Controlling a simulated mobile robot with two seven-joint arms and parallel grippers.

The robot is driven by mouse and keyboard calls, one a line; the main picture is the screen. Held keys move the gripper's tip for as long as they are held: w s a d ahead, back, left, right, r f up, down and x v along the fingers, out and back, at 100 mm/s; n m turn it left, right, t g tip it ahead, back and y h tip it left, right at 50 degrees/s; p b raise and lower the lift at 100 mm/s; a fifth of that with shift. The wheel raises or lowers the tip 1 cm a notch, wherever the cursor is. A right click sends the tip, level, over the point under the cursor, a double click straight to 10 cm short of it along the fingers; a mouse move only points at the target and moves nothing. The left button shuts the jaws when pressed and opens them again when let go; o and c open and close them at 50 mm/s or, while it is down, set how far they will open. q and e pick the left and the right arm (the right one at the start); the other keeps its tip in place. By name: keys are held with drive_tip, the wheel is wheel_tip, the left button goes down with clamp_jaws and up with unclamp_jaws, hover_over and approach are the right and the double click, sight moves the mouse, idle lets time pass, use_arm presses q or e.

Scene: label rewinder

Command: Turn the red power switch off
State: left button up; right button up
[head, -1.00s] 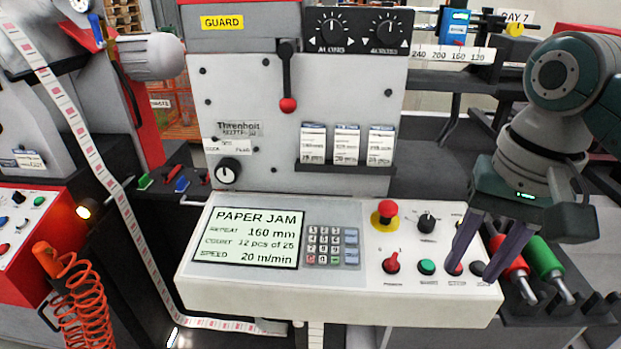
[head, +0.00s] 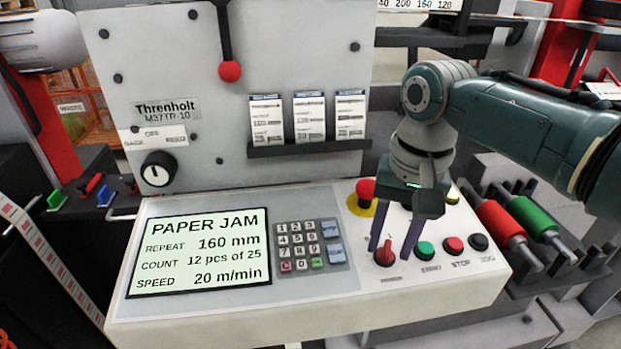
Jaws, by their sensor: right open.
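The red power switch (head: 385,254) is a red rotary knob at the front left of the button group on the white control panel (head: 215,317). My right gripper (head: 393,250) points down over it, with its two dark fingers apart. One finger is at the knob's upper left and the other to its right. I cannot tell whether either finger touches the knob. The knob's handle looks roughly upright, but its marks are partly hidden. My left gripper is not in view.
A red emergency button (head: 366,190) on a yellow base is just behind the switch. A green button (head: 424,250), a red stop button (head: 453,246) and a black button (head: 478,242) are to its right. The screen (head: 200,252) reads PAPER JAM. Red and green rollers lie further right.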

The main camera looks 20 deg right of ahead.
drive_tip(key=shift+f, duration=0.25)
clamp_jaws()
idle(0.5)
